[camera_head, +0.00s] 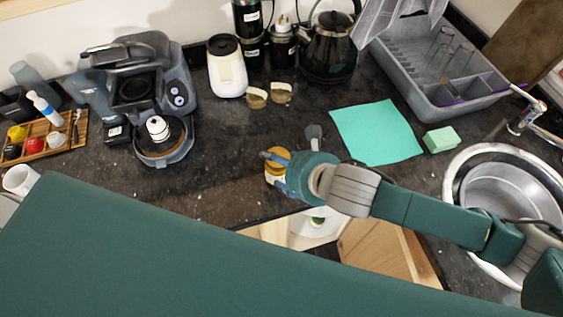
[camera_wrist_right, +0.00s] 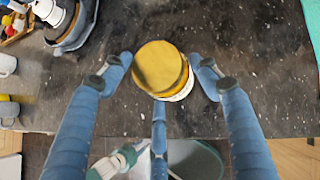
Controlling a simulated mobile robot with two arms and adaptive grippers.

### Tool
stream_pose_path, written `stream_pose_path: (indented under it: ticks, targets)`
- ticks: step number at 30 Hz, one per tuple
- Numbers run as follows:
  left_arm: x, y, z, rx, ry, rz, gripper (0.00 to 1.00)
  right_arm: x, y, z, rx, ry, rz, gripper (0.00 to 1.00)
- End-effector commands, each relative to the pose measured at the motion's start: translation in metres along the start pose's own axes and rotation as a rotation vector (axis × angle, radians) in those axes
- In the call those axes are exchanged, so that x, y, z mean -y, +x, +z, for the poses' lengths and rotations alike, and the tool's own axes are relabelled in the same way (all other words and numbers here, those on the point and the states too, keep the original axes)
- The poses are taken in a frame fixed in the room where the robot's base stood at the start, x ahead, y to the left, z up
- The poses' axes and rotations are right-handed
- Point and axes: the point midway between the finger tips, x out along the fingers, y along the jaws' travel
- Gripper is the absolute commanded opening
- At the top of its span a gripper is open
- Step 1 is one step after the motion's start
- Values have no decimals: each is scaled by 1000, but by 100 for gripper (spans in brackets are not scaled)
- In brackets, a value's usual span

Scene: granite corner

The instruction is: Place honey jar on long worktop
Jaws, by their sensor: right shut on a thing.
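The honey jar (camera_head: 277,155) has a round yellow lid and sits in my right gripper (camera_head: 279,166) near the front edge of the dark speckled worktop (camera_head: 235,150). In the right wrist view the jar (camera_wrist_right: 161,70) is seen from above, between the blue fingers of the right gripper (camera_wrist_right: 160,84), with a sliver of its pale side showing. The gripper is shut on it. The jar is over the worktop; I cannot tell whether its base touches the stone. Most of its body is hidden by its lid and the gripper. My left gripper is not in view.
A coffee machine (camera_head: 140,90) stands at left beside a wooden tray (camera_head: 45,140). Behind are a white canister (camera_head: 227,68), small cups (camera_head: 268,95) and a black kettle (camera_head: 330,45). A green cloth (camera_head: 376,133), sponge (camera_head: 441,139), dish rack (camera_head: 435,75) and sink (camera_head: 510,195) lie right.

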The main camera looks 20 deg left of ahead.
Motion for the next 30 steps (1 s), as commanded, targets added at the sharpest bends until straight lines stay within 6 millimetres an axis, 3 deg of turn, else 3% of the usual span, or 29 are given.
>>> stream_pose_path:
  ticks: [6,7,9,21,26,30]
  targets:
    - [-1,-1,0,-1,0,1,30,0,2,0,6,-2,0,15]
    - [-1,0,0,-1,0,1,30,0,2,-2,1,-1,0,65]
    - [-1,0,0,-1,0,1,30,0,2,-2,1,-1,0,79]
    - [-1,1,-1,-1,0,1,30,0,-4,-1,4,-1,0,81]
    - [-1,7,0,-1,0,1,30,0,-28,-2,5,-3,0,81]
    - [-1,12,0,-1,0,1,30,1,-59,-2,5,-4,-2,81]
